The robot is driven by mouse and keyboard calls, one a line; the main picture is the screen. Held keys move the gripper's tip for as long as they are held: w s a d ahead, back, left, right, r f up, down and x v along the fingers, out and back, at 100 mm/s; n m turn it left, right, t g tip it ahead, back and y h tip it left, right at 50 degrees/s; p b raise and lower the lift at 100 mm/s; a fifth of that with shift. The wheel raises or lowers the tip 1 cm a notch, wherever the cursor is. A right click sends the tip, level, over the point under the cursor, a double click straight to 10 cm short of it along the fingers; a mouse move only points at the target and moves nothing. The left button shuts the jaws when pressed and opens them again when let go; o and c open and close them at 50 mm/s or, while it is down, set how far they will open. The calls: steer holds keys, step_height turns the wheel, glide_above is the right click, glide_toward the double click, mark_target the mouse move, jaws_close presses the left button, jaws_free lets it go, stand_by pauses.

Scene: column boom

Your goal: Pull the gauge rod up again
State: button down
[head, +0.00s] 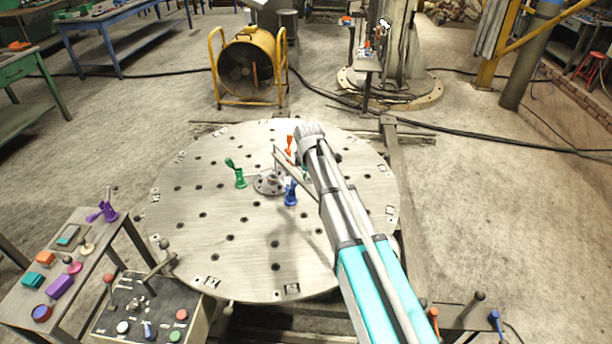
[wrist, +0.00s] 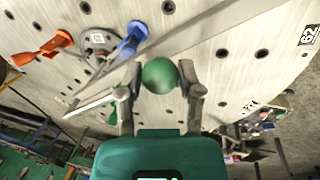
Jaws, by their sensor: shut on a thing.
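My gripper (wrist: 159,70) is shut on a green ball knob (wrist: 160,76) in the wrist view. One finger lies on each side of it. Any rod under the knob is hidden by the knob, so I cannot tell how far it stands out. A long grey bar (wrist: 225,22) runs slantwise behind the knob, above the round steel table (head: 215,255). In the head view the bar (head: 286,158) shows beside the central hub (head: 268,184), and my arm covers most of my gripper and the knob.
A green clamp (head: 238,174), a blue clamp (head: 290,192) and an orange clamp (head: 290,145) stand around the hub. A control box (head: 140,310) with levers stands at the table's front left. A yellow fan (head: 250,65) stands behind on open floor.

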steer(key=shift+r+p, duration=4.05)
steer(key=shift+r, duration=0.35)
steer(key=shift+w, duration=0.2)
steer(key=shift+c, duration=1.3)
jaws_free()
steer(key=shift+s, duration=0.1)
